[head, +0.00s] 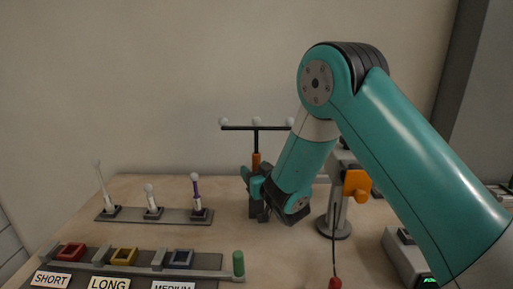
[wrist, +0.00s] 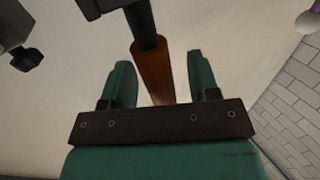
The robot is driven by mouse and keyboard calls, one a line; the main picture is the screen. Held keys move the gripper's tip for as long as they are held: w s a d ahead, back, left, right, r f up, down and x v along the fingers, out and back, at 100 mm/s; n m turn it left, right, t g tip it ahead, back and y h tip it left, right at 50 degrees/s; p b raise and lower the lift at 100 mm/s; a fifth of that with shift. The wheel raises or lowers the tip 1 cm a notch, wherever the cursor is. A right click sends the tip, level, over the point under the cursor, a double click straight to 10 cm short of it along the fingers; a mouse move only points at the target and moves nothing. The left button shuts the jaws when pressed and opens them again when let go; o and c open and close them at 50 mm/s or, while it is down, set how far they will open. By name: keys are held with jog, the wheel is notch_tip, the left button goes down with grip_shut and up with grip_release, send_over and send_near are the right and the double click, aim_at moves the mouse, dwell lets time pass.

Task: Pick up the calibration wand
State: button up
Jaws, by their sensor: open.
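The calibration wand stands upright in the head view, with a black crossbar (head: 240,128) tipped with white balls and an orange handle (head: 256,159). My gripper (head: 262,203) is at the handle's lower part and hides its bottom end. In the wrist view the orange handle (wrist: 153,72) lies between the two teal fingers of my gripper (wrist: 160,72). The fingers are open, with a visible gap on each side of the handle. I cannot tell what holds the wand up.
A grey rack (head: 165,215) with three white-tipped probes stands at the left. In front is a tray (head: 205,272) with coloured sockets labelled SHORT, LONG and MEDIUM, and a green post (head: 238,263). A round-based stand (head: 333,232) with an orange knob (head: 356,186) is close right of my gripper.

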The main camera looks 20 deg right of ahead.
jog(key=shift+w+a, duration=0.1)
jog(key=shift+w, duration=0.45)
jog(key=c, duration=0.9)
jog(key=shift+r+p, duration=3.3)
jog(key=shift+r, duration=11.25)
